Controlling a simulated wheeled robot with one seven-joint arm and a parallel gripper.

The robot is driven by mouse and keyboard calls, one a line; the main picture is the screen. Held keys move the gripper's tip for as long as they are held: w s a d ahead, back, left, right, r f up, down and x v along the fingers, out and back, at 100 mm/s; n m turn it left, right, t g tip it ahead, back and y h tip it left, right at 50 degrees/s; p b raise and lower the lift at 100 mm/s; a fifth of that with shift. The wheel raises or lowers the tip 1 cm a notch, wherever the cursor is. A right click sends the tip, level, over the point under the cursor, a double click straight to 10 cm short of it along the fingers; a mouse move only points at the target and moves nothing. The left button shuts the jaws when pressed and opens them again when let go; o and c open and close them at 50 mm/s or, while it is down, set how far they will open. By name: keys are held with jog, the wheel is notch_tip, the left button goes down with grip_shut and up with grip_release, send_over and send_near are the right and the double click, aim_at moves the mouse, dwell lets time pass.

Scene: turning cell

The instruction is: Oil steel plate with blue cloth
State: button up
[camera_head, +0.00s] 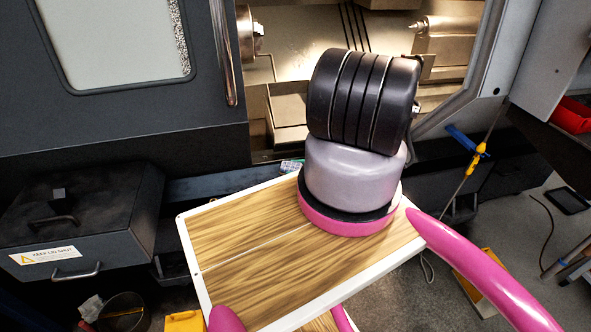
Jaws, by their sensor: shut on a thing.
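I see neither a steel plate nor a blue cloth in the head view. My gripper is not in view either, so what it holds is hidden. A stacked black, silver and pink body, apparently part of my own arm, stands in the middle and blocks part of the view behind it.
A lathe with an open doorway (285,75) stands behind. A dark cabinet (85,215) with a warning label is at left. A wood-topped, white-rimmed surface (250,240) fills the front. A red bin (572,115) is at right. Some grey floor (535,205) shows at right.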

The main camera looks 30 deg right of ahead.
aim_at(286, 167)
jog(key=shift+w+d+r+h, duration=0.1)
jog(key=shift+d+r+h, duration=0.25)
jog(key=shift+d, duration=0.15)
jog(key=shift+w+a, duration=0.2)
jog(key=shift+a, duration=0.6)
jog(key=shift+w+a, duration=0.25)
jog(key=shift+a, duration=0.6)
jog(key=shift+w+a, duration=0.2)
jog(key=shift+a, duration=0.6)
jog(key=shift+r, duration=0.1)
jog(key=shift+r, duration=2.95)
